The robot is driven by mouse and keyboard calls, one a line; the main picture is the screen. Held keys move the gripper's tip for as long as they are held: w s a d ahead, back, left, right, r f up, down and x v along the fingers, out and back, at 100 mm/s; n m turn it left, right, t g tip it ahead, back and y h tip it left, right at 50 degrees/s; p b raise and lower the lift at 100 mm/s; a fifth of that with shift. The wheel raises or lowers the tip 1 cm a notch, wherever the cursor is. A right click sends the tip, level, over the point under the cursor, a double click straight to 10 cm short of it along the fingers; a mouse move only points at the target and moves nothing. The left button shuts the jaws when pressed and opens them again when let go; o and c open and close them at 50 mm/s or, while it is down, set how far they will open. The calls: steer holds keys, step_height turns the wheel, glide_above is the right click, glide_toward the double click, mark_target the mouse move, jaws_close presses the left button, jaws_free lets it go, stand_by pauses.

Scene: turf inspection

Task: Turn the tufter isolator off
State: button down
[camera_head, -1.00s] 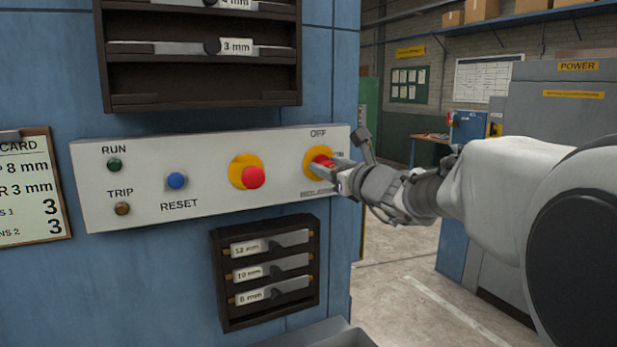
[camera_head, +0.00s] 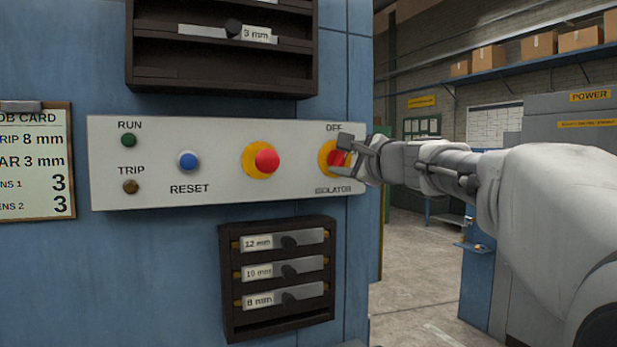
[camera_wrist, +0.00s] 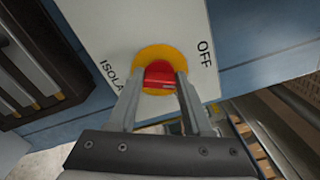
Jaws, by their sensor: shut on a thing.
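The isolator is a red knob on a yellow round plate (camera_head: 325,157) at the right end of the grey control panel (camera_head: 220,190). "OFF" is printed above it and "ISOLATOR" below. My gripper (camera_head: 345,157) reaches in from the right, one finger above the knob and one below. In the wrist view the red knob (camera_wrist: 159,75) sits between the two fingertips of my gripper (camera_wrist: 161,78), which is shut on it. The "OFF" label (camera_wrist: 205,54) is to the right there. The fingers partly cover the knob, so its exact pointing direction is unclear.
A red button (camera_head: 267,160) on yellow, a blue reset button (camera_head: 188,161), and RUN (camera_head: 128,140) and TRIP (camera_head: 131,187) lamps are left of the isolator. A dark rack of gauges (camera_head: 280,320) is close below; another rack (camera_head: 215,85) is above. Open floor lies at right.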

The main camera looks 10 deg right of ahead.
steer(key=n+b, duration=0.4)
steer(key=n, duration=0.1)
steer(key=shift+f, duration=0.15)
steer(key=shift+n+b, duration=0.3)
stand_by(0.3)
steer(key=shift+c, duration=1.6)
jaws_free()
steer(key=b+v, duration=0.1)
steer(key=v, duration=1.6)
steer(key=shift+s, duration=0.2)
